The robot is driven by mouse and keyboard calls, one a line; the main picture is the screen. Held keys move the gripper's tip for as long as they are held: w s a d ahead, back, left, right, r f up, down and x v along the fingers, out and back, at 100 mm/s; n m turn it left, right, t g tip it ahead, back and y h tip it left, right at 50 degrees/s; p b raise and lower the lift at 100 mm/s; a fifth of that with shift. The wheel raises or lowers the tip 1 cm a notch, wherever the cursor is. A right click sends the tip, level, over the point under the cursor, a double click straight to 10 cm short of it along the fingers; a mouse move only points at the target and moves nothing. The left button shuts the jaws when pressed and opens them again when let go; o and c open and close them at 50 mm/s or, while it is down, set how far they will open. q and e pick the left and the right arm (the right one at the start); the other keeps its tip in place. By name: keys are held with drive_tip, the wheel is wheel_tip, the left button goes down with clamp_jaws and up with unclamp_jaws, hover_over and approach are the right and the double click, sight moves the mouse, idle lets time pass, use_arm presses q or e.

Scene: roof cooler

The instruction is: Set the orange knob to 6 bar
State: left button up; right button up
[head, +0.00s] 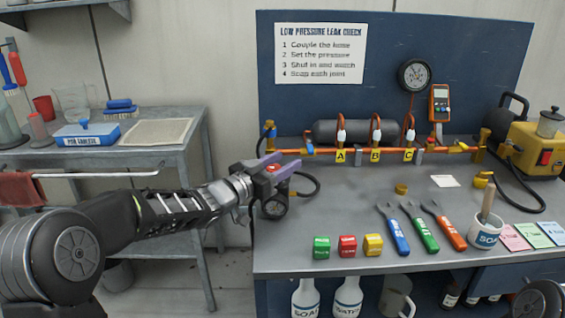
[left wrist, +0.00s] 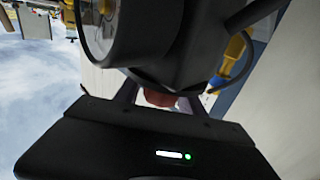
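The orange knob (head: 273,169) sits on top of a black regulator with a round gauge (head: 274,206) at the bench's left edge. My left gripper (head: 277,167) reaches in from the left, with its purple fingers apart on either side of the knob. In the left wrist view the knob (left wrist: 160,97) shows reddish between the fingers, below the black regulator body (left wrist: 175,45). The fingers look spread wider than the knob; contact is hard to make out. The gauge (left wrist: 105,28) is partly cut off there and its reading is unreadable. My right gripper is not in view.
A copper manifold with tags A, B and C (head: 375,155) runs along the back of the bench. A black hose (head: 312,184) curves beside the regulator.

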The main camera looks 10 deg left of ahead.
use_arm(q)
drive_tip(key=shift+o, duration=0.9)
drive_tip(key=shift+s+a, duration=0.1)
drive_tip(key=v, duration=0.7)
drive_tip(key=shift+s, duration=0.25)
drive_tip(key=shift+a+f, duration=0.1)
